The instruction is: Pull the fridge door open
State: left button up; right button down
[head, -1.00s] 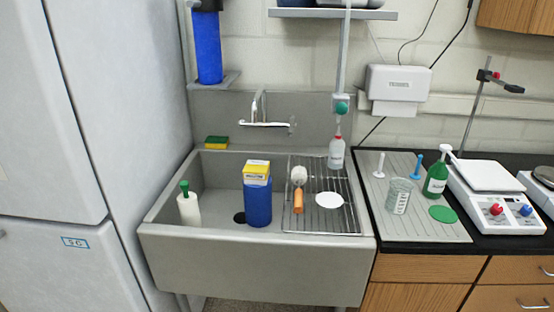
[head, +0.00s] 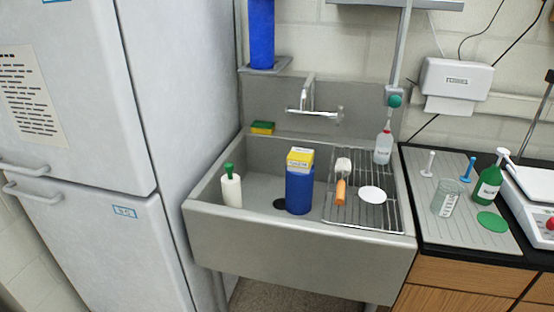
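The fridge (head: 112,100) is a tall white unit at the left of the head view, with an upper door (head: 95,65) and a lower door (head: 115,250). Both doors look shut, with a thin dark gap between them. A horizontal bar handle (head: 22,168) sits at the lower left of the upper door. Another bar handle (head: 30,195) sits just below it at the top left of the lower door. A printed sheet (head: 30,95) is on the upper door and a small blue-framed label (head: 124,212) on the lower one. Neither of my grippers shows.
A grey sink (head: 300,255) stands right of the fridge, holding a white bottle (head: 231,190), a blue container (head: 299,190) and a wire rack (head: 380,215). A black counter (head: 420,250) with labware continues right. A strip of floor shows at the lower left.

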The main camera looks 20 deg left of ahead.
aim_at(117, 249)
jog(key=u, duration=2.15)
